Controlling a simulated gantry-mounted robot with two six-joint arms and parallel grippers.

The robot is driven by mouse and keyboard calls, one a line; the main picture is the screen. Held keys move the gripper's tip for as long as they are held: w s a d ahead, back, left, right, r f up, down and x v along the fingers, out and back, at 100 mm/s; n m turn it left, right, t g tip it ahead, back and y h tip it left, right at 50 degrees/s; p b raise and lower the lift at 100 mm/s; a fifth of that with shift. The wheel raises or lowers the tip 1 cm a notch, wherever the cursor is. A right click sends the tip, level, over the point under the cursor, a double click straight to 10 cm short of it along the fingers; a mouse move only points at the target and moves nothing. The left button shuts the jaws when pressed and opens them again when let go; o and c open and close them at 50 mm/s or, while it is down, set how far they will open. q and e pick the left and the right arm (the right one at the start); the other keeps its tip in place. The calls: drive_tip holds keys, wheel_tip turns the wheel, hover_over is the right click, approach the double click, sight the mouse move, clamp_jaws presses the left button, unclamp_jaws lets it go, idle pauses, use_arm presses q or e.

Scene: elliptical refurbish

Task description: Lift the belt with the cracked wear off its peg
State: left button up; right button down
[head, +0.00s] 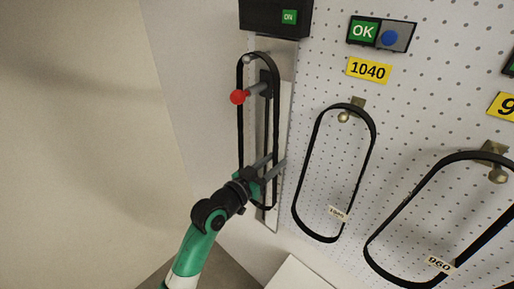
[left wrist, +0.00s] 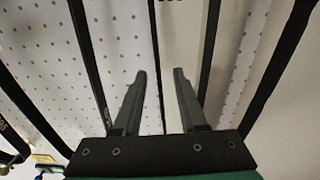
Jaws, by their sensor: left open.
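A black belt (head: 240,135) hangs as a long loop at the left, by a grey rod with a red knob (head: 237,97). A second black belt, labelled 1040 (head: 370,165), hangs from a brass peg (head: 343,117). A third, labelled 960 (head: 407,200), hangs from another peg (head: 497,176) at the right. Cracks cannot be made out on any belt. My left gripper (head: 277,160) is open at the lower part of the leftmost loop. In the left wrist view, a dark strand (left wrist: 156,50) appears between its open fingers (left wrist: 160,82); contact cannot be told. My right gripper is not in view.
The white pegboard (head: 400,95) carries yellow tags 1040 (head: 368,70) and a partly cut-off one (head: 502,106). A green OK sign with a blue button (head: 389,38) and a black ON box (head: 270,18) are above. A pale surface (head: 295,275) is below. The left wall is bare.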

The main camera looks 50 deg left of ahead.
use_arm(q)
drive_tip(key=shift+w, duration=0.75)
clamp_jaws()
idle(0.9)
